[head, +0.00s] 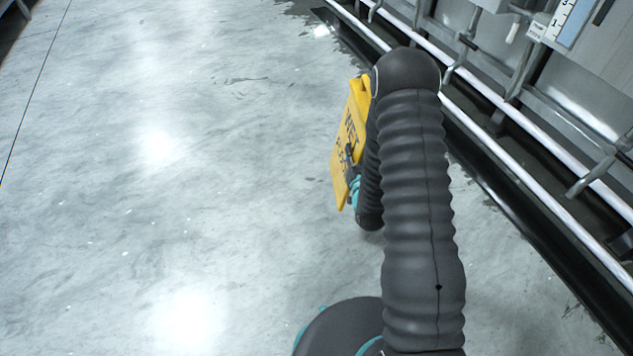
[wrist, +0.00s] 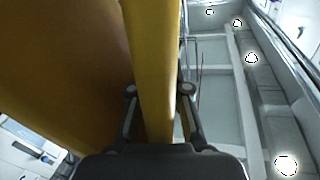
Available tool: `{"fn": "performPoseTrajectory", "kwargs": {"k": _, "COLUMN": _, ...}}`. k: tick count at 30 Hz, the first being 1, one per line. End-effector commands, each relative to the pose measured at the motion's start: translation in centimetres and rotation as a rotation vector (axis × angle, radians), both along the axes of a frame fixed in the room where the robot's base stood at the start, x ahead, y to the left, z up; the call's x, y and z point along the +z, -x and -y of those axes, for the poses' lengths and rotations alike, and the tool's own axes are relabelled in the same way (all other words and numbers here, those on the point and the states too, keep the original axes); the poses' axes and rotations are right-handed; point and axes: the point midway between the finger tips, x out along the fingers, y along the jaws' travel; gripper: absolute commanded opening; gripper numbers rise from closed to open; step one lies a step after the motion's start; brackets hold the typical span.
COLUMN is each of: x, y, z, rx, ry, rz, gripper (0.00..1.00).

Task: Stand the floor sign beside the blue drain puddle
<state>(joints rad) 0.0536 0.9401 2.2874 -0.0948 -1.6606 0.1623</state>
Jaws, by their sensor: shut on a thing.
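The yellow floor sign (head: 350,140) shows in the head view just left of my arm, with dark lettering that reads "WET" on its face. It is partly hidden behind my arm. In the wrist view, the sign (wrist: 153,70) fills the upper left and middle. My gripper (wrist: 160,92) is shut on a narrow yellow part of it, one finger on each side. In the head view, my gripper (head: 350,170) is small and mostly hidden by the sign and arm. I cannot tell whether the sign touches the floor. No blue puddle shows in either view.
A pale, glossy floor (head: 150,220) lies open on the left. White rails (head: 480,120) and grey machine frames run along the right, beside a dark strip (head: 510,200). Dark wet-looking patches (head: 305,10) lie on the floor at the top.

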Motion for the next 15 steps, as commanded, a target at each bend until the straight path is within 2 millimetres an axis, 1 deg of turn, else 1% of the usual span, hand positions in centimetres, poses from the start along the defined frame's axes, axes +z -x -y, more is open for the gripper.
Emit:
{"fn": "performPoseTrajectory", "kwargs": {"k": 1, "x": -1.4, "y": -0.7, "z": 0.9, "rx": 0.018, "ry": -0.006, "rz": 0.007, "gripper": 0.0}}
{"fn": "performPoseTrajectory", "kwargs": {"k": 6, "x": -3.7, "y": -2.7, "z": 2.4, "rx": 0.14, "ry": -0.011, "rz": 0.013, "gripper": 0.0}}
{"fn": "performPoseTrajectory", "kwargs": {"k": 10, "x": -4.9, "y": -3.5, "z": 3.4, "rx": 0.217, "ry": 0.001, "rz": 0.01, "gripper": 0.0}}
{"fn": "performPoseTrajectory", "kwargs": {"k": 15, "x": -5.6, "y": -3.8, "z": 4.3, "rx": 0.272, "ry": 0.019, "rz": 0.004, "gripper": 0.0}}
